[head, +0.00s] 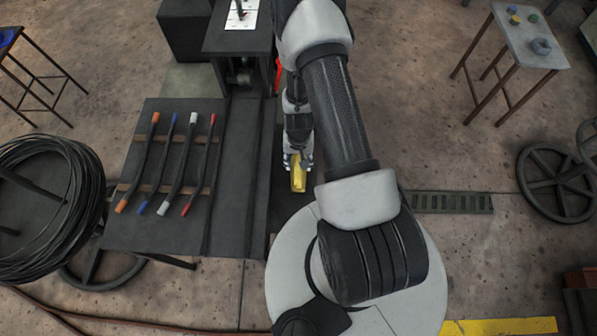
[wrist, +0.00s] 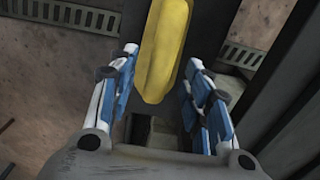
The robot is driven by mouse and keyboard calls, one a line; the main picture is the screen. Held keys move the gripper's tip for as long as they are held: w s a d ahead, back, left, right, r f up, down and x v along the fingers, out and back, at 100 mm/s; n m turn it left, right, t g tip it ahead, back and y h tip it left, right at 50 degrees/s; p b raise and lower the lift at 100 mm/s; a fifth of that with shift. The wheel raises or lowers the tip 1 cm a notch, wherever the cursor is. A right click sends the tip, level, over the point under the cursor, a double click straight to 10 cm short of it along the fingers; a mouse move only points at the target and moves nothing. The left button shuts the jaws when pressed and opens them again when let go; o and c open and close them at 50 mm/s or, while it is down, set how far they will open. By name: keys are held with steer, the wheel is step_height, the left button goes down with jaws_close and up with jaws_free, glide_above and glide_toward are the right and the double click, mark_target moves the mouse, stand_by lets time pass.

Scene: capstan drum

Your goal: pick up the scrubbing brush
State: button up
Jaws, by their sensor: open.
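A yellow, elongated thing, which looks like the scrubbing brush (head: 299,181), lies below my arm beside the dark bench. It also shows in the wrist view (wrist: 166,40), running from the top edge down between the fingers. Bristles do not show. My gripper (head: 298,164) is open, with its blue and white fingers on either side of the brush's near end. In the wrist view my gripper (wrist: 163,60) shows gaps between both fingers and the brush. Whether any part touches it, I cannot tell.
A dark bench (head: 233,190) with several colour-ended black rods stands close on the left. A cable coil (head: 45,205) lies at far left. A floor grate (head: 452,202) and a handwheel (head: 553,182) are to the right. A small table (head: 530,40) stands at upper right. Floor between is clear.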

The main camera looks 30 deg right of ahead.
step_height(320, 180, down, 3)
steer(key=b, duration=0.2)
steer(key=shift+f+b, duration=0.15)
steer(key=shift+b, duration=0.15)
steer(key=shift+c, duration=0.6)
jaws_close()
